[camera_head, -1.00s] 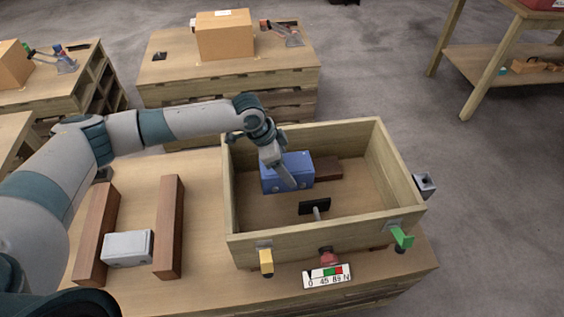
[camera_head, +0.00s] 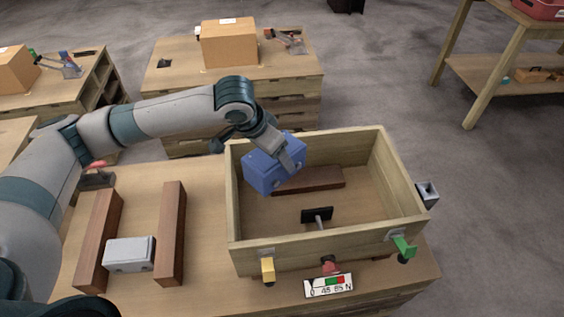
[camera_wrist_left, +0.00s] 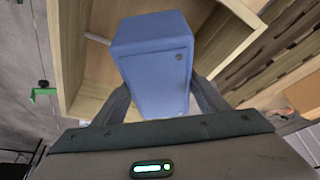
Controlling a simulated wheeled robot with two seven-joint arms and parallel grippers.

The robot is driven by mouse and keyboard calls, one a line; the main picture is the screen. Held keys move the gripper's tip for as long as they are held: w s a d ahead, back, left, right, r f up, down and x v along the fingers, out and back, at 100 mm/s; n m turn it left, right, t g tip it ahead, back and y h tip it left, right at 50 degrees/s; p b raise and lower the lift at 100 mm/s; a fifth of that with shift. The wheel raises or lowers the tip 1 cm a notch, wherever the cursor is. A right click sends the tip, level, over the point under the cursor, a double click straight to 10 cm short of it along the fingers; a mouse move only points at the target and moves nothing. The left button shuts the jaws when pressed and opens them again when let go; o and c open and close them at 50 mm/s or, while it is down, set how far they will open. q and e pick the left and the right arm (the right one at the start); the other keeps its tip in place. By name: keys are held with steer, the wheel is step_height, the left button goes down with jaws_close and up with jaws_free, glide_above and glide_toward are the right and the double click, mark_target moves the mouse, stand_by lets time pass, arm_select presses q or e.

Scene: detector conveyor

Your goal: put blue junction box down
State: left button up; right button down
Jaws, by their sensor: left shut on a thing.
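The blue junction box (camera_head: 268,166) is held tilted in my left gripper (camera_head: 292,160), above the inside of the wooden crate (camera_head: 330,252) near its left and back walls. In the left wrist view the blue junction box (camera_wrist_left: 155,65) fills the space between the two fingers (camera_wrist_left: 160,98), which press on its sides. A dark brown block (camera_head: 310,181) lies on the crate floor below and right of the box. My right gripper is not in view.
A grey box (camera_head: 130,253) sits between two brown rails (camera_head: 170,235) on the table left of the crate. A black plate on a rod (camera_head: 317,214) stands in the crate's front part. Yellow (camera_head: 267,268) and green (camera_head: 404,246) tabs and a force gauge (camera_head: 329,286) are at the front.

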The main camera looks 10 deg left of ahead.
arm_select(q)
steer(key=a+r+n, duration=0.1)
steer(key=r, duration=0.1)
steer(key=s+a+r+n+y, duration=0.1)
steer(key=r+n, duration=0.1)
steer(key=r, duration=0.1)
steer(key=s+a+r+n+y, duration=0.1)
steer(key=a+r+n, duration=0.1)
steer(key=r, duration=0.1)
steer(key=shift+s+t, duration=0.15)
steer(key=shift+t, duration=0.15)
steer(key=shift+s+a+r+n, duration=0.25)
steer(key=shift+a+r+n, duration=0.25)
steer(key=shift+n, duration=0.2)
